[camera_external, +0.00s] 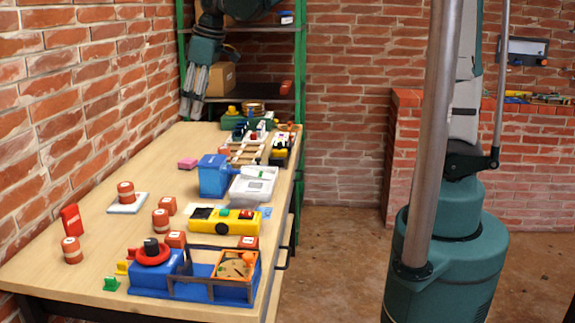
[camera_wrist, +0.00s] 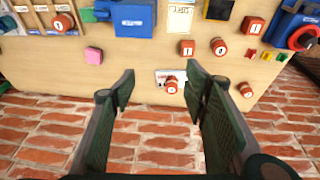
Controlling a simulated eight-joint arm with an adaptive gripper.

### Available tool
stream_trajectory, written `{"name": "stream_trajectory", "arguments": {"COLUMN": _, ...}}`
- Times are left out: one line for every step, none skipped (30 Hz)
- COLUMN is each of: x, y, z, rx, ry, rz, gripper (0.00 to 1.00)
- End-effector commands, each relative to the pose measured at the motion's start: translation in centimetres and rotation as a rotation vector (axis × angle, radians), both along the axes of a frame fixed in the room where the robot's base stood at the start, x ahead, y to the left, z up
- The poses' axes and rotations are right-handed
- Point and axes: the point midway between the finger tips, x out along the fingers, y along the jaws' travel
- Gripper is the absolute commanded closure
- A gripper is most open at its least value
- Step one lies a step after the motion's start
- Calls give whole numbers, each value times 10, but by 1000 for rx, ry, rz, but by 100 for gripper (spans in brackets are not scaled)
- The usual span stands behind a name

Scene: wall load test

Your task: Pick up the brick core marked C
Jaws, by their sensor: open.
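Several round red brick cores with white labels stand on the table. One core (camera_external: 126,192) sits on a white plate near the wall edge; it also shows in the wrist view (camera_wrist: 171,87). A second core (camera_external: 160,222) stands to its right, and a third (camera_external: 72,250) is nearer the front left. Another round labelled piece (camera_wrist: 63,22) shows at the upper left of the wrist view. I cannot read which one bears C. My gripper (camera_external: 194,108) is open and empty above the table's far end. In the wrist view its fingers (camera_wrist: 160,88) frame the plate's core from a distance.
A blue box (camera_external: 214,176), grey bin (camera_external: 252,187), yellow device (camera_external: 224,220) and blue station (camera_external: 190,283) occupy the table's right and front. A pink block (camera_external: 187,163) lies farther back. The brick wall borders the left side.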

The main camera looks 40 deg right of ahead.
Motion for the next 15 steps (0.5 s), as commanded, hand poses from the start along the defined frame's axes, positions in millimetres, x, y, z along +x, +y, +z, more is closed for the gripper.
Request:
{"name": "stream_trajectory", "arguments": {"x": 3, "y": 15, "z": -2, "rx": -5, "ry": 6, "rz": 22, "gripper": 55}}
{"name": "stream_trajectory", "arguments": {"x": 5, "y": 22, "z": -4, "rx": -9, "ry": 9, "rz": 34, "gripper": 55}}
{"name": "stream_trajectory", "arguments": {"x": 7, "y": 31, "z": -6, "rx": -14, "ry": 15, "rz": 51, "gripper": 55}}
{"name": "stream_trajectory", "arguments": {"x": 8, "y": 39, "z": -9, "rx": -18, "ry": 18, "rz": 63, "gripper": 55}}
{"name": "stream_trajectory", "arguments": {"x": 9, "y": 46, "z": -11, "rx": -21, "ry": 22, "rz": 75, "gripper": 55}}
{"name": "stream_trajectory", "arguments": {"x": 11, "y": 56, "z": -13, "rx": -26, "ry": 26, "rz": 90, "gripper": 55}}
{"name": "stream_trajectory", "arguments": {"x": 12, "y": 63, "z": -16, "rx": -29, "ry": 30, "rz": 102, "gripper": 55}}
{"name": "stream_trajectory", "arguments": {"x": 12, "y": 70, "z": -18, "rx": -33, "ry": 33, "rz": 115, "gripper": 55}}
{"name": "stream_trajectory", "arguments": {"x": 13, "y": 81, "z": -21, "rx": -39, "ry": 39, "rz": 132, "gripper": 55}}
{"name": "stream_trajectory", "arguments": {"x": 14, "y": 88, "z": -23, "rx": -42, "ry": 42, "rz": 143, "gripper": 55}}
{"name": "stream_trajectory", "arguments": {"x": 15, "y": 95, "z": -26, "rx": -46, "ry": 46, "rz": 155, "gripper": 55}}
{"name": "stream_trajectory", "arguments": {"x": 15, "y": 106, "z": -29, "rx": -51, "ry": 50, "rz": 171, "gripper": 55}}
{"name": "stream_trajectory", "arguments": {"x": 16, "y": 113, "z": -32, "rx": -54, "ry": 54, "rz": 184, "gripper": 55}}
{"name": "stream_trajectory", "arguments": {"x": 16, "y": 121, "z": -35, "rx": -58, "ry": 57, "rz": 196, "gripper": 55}}
{"name": "stream_trajectory", "arguments": {"x": 16, "y": 130, "z": -39, "rx": -64, "ry": 62, "rz": 212, "gripper": 55}}
